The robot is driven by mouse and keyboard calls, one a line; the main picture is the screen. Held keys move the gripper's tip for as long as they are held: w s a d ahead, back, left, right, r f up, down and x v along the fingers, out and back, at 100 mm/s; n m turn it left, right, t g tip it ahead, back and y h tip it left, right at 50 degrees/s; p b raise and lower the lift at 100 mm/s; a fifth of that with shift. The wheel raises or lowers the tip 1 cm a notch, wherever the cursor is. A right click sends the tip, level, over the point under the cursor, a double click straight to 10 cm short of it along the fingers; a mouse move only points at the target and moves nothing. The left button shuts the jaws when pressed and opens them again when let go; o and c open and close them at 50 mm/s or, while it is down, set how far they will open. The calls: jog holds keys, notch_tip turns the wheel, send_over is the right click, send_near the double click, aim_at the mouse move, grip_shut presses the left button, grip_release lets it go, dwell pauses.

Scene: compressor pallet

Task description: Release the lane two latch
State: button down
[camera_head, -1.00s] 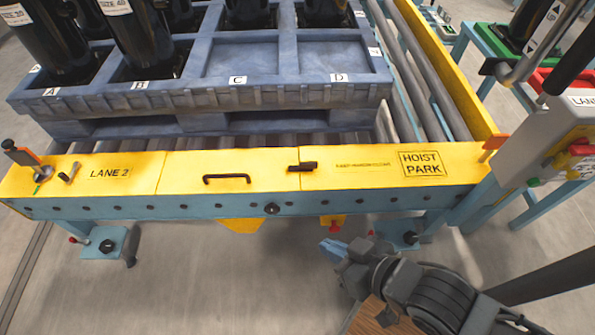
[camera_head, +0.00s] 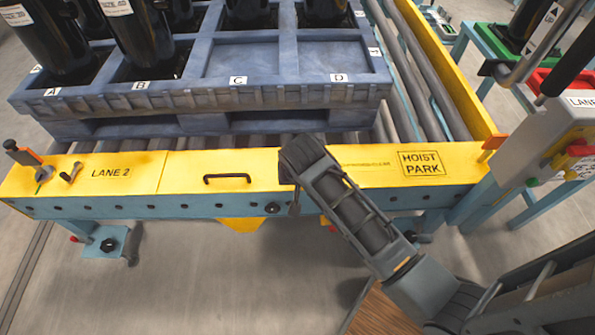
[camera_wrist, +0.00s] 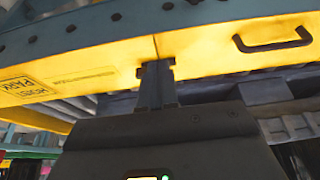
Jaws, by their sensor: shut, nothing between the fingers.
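My gripper (camera_wrist: 155,80) is shut and empty in the wrist view. Its fingertips are at a small black latch (camera_wrist: 172,63) on the seam of the yellow panel, overlapping its middle; I cannot tell whether they touch. The LANE 2 label (camera_head: 109,173) is on the left of the yellow beam. Left of it stand a black and orange lever (camera_head: 22,153) and a small metal peg (camera_head: 71,172).
A black handle (camera_head: 227,178) sits on the yellow beam (camera_head: 190,165); it also shows in the wrist view (camera_wrist: 272,45). Behind the beam, a blue pallet (camera_head: 200,98) holds black cylinders. A grey control box (camera_head: 545,135) stands at right.

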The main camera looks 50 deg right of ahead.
jog(key=shift+w+d+r, duration=0.1)
jog(key=shift+d, duration=0.1)
jog(key=b+x, duration=0.1)
jog(key=x, duration=0.9)
jog(key=shift+w+d, duration=0.75)
jog(key=shift+d, duration=0.3)
jog(key=shift+w+d, duration=0.4)
jog(key=shift+d, duration=0.15)
